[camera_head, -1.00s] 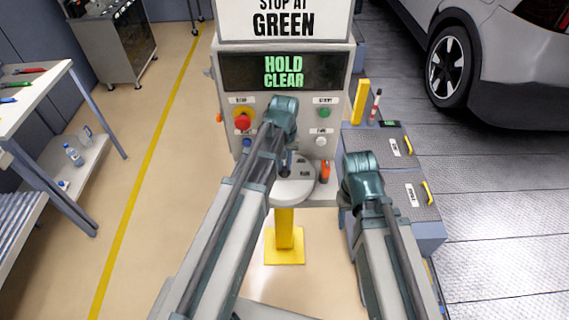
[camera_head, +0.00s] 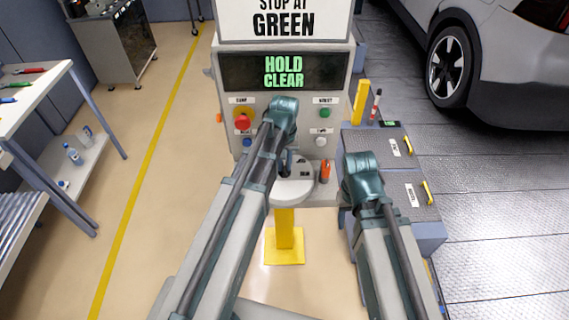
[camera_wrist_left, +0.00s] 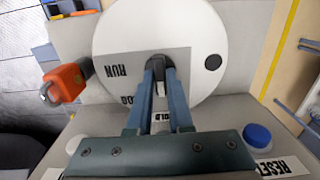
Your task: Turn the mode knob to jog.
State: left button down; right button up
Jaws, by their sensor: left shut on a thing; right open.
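The mode knob is mostly hidden between the fingers of my left gripper (camera_wrist_left: 158,68), which is shut on it. It sits on a round white dial (camera_wrist_left: 205,60). In the left wrist view, RUN and part of a JOG label show left of the fingers, and part of another label shows between them. Which label the knob points to cannot be told. In the head view my left gripper (camera_head: 287,165) reaches down to the dial (camera_head: 296,192). The display (camera_head: 284,71) reads HOLD CLEAR in green. My right arm is at the right; its gripper is hidden.
The console (camera_head: 338,66) carries a red button (camera_head: 242,122), a green button (camera_head: 325,113) and a white one (camera_head: 321,142). An orange-handled item (camera_wrist_left: 66,80) and a blue RESET button (camera_wrist_left: 257,135) flank the dial. A grey cabinet (camera_head: 428,229) stands at the right.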

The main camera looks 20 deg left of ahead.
pick_arm(q)
jog(key=shift+m, duration=0.3)
jog(key=m, duration=0.3)
jog(key=shift+m, duration=2.5)
jog(key=c, duration=0.8)
grip_release()
jog(key=shift+r, duration=0.15)
